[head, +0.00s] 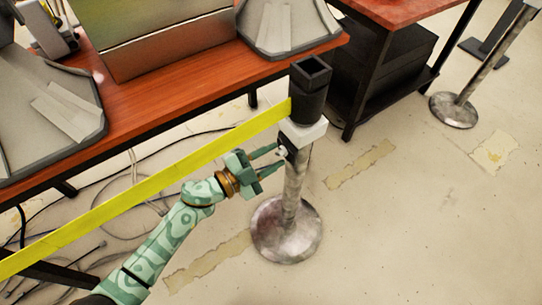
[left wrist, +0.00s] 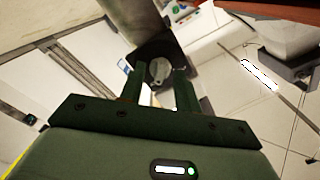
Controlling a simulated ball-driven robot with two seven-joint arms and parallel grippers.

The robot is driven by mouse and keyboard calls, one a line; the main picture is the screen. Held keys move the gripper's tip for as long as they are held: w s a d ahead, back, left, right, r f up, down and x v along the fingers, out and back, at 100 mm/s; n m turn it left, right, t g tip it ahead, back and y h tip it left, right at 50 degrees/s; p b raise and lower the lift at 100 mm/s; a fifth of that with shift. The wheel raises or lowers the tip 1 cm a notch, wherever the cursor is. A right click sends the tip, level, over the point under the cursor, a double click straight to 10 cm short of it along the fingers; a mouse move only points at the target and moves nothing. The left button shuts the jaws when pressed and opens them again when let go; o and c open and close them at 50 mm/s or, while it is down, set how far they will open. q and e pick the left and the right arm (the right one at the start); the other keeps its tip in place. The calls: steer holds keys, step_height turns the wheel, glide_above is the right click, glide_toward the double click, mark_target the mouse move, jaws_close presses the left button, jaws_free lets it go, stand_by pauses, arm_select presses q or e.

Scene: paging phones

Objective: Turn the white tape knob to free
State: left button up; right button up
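The white tape knob (head: 282,151) is on the side of the stanchion post, just below the white collar (head: 303,132), against a dark plate. I cannot tell which setting the knob is at. My right gripper is not in view.
Yellow tape (head: 150,180) runs from the black post head (head: 309,88) to the lower left, above my left arm. The post stands on a round metal base (head: 285,238). A reddish table (head: 170,92) is behind, with cables on the floor.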

arm_select(q)
steer(key=shift+d, duration=0.1)
steer(key=c, duration=0.7)
steer(key=shift+o, duration=0.2)
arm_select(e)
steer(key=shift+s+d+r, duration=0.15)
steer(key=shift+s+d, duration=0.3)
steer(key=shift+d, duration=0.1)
